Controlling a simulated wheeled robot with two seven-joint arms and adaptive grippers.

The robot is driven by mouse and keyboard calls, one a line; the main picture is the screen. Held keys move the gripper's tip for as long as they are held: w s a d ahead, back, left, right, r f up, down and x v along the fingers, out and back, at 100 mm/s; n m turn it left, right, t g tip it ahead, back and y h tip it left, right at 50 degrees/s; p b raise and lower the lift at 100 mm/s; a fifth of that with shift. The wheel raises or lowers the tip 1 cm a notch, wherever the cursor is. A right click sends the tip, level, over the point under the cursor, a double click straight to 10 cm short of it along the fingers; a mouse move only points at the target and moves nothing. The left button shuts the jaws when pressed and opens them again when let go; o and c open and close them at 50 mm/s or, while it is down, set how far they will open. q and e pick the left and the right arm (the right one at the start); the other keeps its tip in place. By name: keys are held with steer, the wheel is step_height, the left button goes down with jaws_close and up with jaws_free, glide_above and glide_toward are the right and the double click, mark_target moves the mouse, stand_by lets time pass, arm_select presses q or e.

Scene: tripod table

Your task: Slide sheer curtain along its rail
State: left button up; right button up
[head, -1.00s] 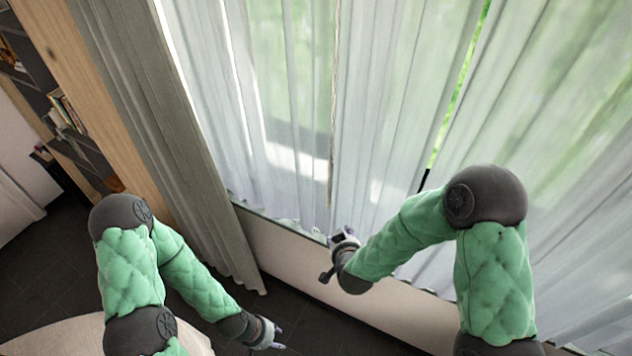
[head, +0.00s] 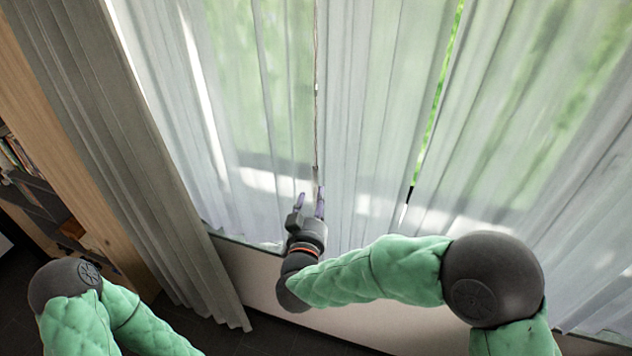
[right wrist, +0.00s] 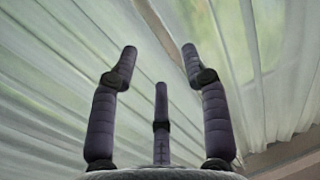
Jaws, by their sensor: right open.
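The sheer curtain (head: 362,110) hangs in white pleated panels across the window, with a dark vertical edge line near the middle and a narrow green gap further right. My right gripper (head: 311,192) is open in front of that edge line, its fingers pointing up toward the fabric. In the right wrist view the open fingers (right wrist: 160,65) spread before the sheer curtain (right wrist: 60,80), with a pale edge strip running between them. I see no fabric clearly held. The rail is out of view. My left arm shows at lower left, but its gripper is outside the picture.
A heavy grey curtain (head: 110,150) hangs to the left, beside a wooden panel (head: 40,130) and a shelf with books (head: 18,155). A low pale wall (head: 250,285) runs beneath the window. Dark floor shows at the bottom.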

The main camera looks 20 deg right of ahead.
mark_target(317, 182)
steer(key=x, duration=0.8)
steer(key=shift+s, duration=0.1)
jaws_close()
